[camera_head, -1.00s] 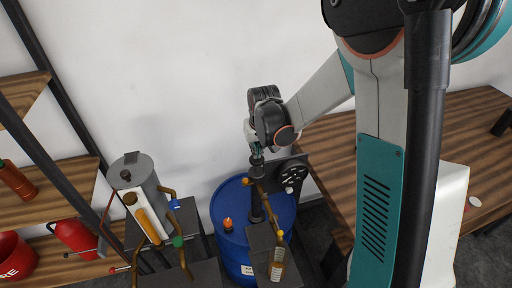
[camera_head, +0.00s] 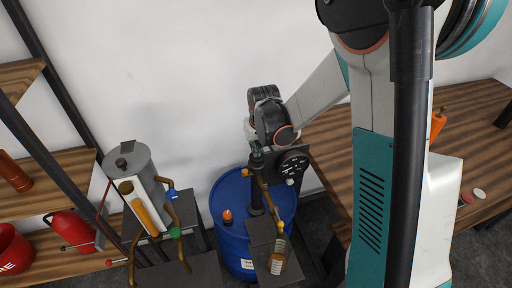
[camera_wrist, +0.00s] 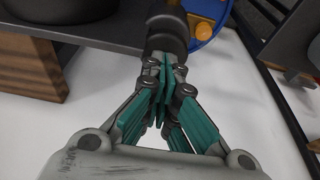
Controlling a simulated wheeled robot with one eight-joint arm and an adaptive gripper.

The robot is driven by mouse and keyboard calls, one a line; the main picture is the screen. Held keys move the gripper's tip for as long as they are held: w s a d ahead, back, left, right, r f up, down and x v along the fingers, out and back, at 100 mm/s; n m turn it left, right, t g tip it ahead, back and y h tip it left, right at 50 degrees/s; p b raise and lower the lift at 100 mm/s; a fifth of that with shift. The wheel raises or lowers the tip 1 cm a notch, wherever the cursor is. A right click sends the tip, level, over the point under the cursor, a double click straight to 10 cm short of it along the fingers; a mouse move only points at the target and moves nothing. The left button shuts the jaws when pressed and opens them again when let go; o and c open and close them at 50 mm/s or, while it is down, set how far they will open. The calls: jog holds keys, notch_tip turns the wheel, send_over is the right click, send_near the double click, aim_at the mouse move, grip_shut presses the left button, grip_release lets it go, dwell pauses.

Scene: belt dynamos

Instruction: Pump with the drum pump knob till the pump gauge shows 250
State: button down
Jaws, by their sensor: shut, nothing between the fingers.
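The blue drum (camera_head: 232,225) stands on the floor with a dark pump rod rising from its top. The dark drum pump knob (camera_head: 257,162) tops the rod; it also shows in the wrist view (camera_wrist: 166,38). My gripper (camera_head: 255,147) is right above the knob, pointing down at it. In the wrist view my gripper (camera_wrist: 166,62) has its teal fingers shut and empty, with the tips at the knob; I cannot tell whether they press on it. A black round face with white marks (camera_head: 292,164) is beside the knob; I cannot tell whether it is the pump gauge or read any value.
A grey cylinder with an orange-filled tube (camera_head: 151,216) and brass pipes stands left of the drum. A grey box with a brass fitting (camera_head: 277,262) is in front. A wooden table (camera_head: 470,100) lies right, behind my arm. Shelves with a red extinguisher (camera_head: 68,229) stand left.

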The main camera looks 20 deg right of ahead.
notch_tip(320, 180, up, 5)
jog(key=p, duration=0.3)
jog(key=p+v, duration=0.1)
jog(key=v, duration=0.8)
jog(key=shift+s+p, duration=0.15)
jog(key=shift+p, duration=0.15)
notch_tip(320, 180, up, 4)
jog(key=p, duration=0.1)
send_over(258, 160)
jog(key=shift+s+d, duration=0.1)
jog(key=shift+s, duration=0.1)
jog(key=shift+f, duration=0.1)
jog(key=b+x, duration=0.1)
jog(key=x, duration=0.3)
jog(key=b+x, duration=0.1)
jog(key=x, duration=0.3)
jog(key=b+x, duration=0.1)
jog(key=x, duration=0.3)
jog(key=shift+s+f, duration=0.2)
jog(key=shift+f, duration=0.75)
